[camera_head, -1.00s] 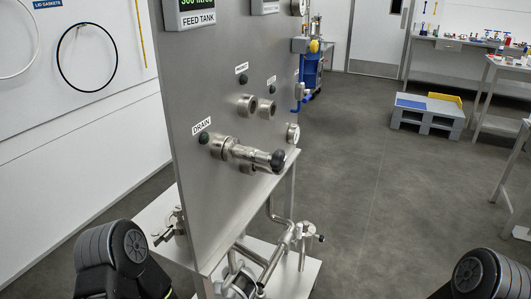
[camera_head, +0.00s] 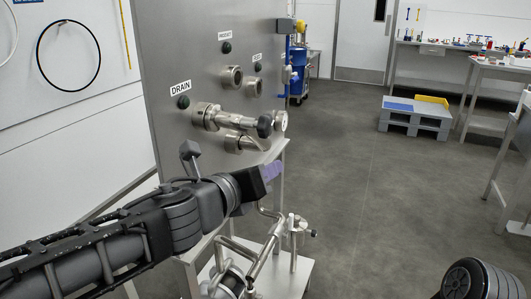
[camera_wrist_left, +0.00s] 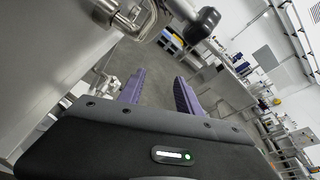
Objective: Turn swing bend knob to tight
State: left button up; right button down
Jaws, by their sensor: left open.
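The swing bend (camera_head: 228,120) is a steel pipe fixed to the grey panel by the DRAIN label (camera_head: 181,88). Its black round knob (camera_head: 265,126) is at its right end. In the left wrist view the knob (camera_wrist_left: 203,22) is at the top, beyond the fingertips. My left gripper (camera_head: 271,171) is below the knob, apart from it, with purple fingers. In the left wrist view its fingers (camera_wrist_left: 158,80) are spread and empty. My right gripper is not in view; only a part of my right arm shows at the lower right.
The panel (camera_head: 190,50) carries two more ports (camera_head: 231,78) above the bend. Pipework with a valve (camera_head: 292,225) stands below my left gripper. Open floor (camera_head: 350,200) lies to the right, with a grey pallet (camera_head: 414,118) farther back.

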aim_at(264, 116)
pick_arm(q)
jog(key=s+a+r+m+t, duration=0.1)
jog(key=s+r+m+t, duration=0.2)
jog(key=r, duration=0.7)
jog(key=shift+s+a+r+m+b, duration=0.2)
jog(key=shift+s+a+m+b, duration=0.15)
jog(key=shift+m, duration=0.35)
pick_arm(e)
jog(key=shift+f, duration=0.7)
pick_arm(q)
jog(key=shift+w, duration=0.1)
jog(key=b+x, duration=0.1)
jog(key=x, duration=0.6)
jog(key=shift+w, duration=0.35)
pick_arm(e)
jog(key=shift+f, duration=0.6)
pick_arm(q)
grip_shut()
